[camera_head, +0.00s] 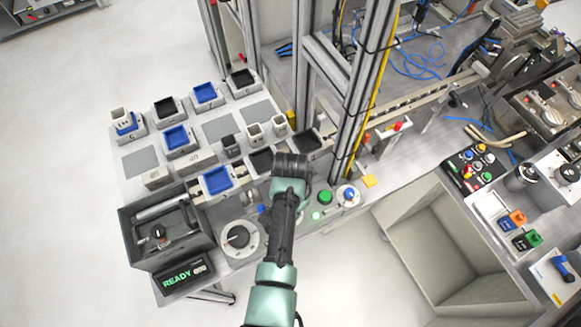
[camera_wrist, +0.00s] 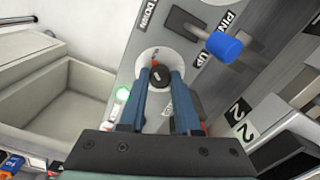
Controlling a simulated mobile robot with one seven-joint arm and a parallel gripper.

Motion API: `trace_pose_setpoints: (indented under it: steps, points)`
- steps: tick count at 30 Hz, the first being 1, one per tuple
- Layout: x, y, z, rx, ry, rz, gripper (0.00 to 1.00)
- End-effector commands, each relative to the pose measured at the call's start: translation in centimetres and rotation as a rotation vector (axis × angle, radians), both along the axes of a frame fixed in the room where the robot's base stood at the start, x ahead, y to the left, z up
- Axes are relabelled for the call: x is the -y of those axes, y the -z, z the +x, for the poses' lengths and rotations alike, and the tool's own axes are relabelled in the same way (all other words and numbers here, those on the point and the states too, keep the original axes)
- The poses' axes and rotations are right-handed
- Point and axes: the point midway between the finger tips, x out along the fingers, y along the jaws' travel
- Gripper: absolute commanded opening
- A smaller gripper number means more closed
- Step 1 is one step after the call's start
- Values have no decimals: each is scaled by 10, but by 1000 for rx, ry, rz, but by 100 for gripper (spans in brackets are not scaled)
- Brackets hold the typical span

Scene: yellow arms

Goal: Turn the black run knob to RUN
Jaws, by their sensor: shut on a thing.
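The black run knob (camera_wrist: 160,74) sits on a pale round plate in the wrist view, with a small orange-red mark beside it. My gripper (camera_wrist: 161,83) has its two blue-grey fingers shut on the knob, one on each side. The fingers hide part of the plate, and I cannot read a RUN label or tell the knob's setting. In the head view my arm hides the knob and the gripper's fingertips.
A blue-tipped lever (camera_wrist: 224,47) by PIN UP and DOWN lettering is close to the right finger. A green light (camera_wrist: 123,95) glows at left. A large dial (camera_head: 239,237), a READY display (camera_head: 188,276) and an empty grey bin (camera_head: 402,222) stand nearby.

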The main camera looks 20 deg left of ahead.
Motion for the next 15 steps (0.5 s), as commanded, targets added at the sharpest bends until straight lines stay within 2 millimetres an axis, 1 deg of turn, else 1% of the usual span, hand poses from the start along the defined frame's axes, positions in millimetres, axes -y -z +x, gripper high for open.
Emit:
trace_pose_setpoints:
  steps: [1, 6, 15]
  points:
    - [0, -2, 2, 6, 28, 0, 0]
    - [0, -2, 2, 5, 113, 0, 0]
    - [0, -2, 3, 7, 179, 1, 0]
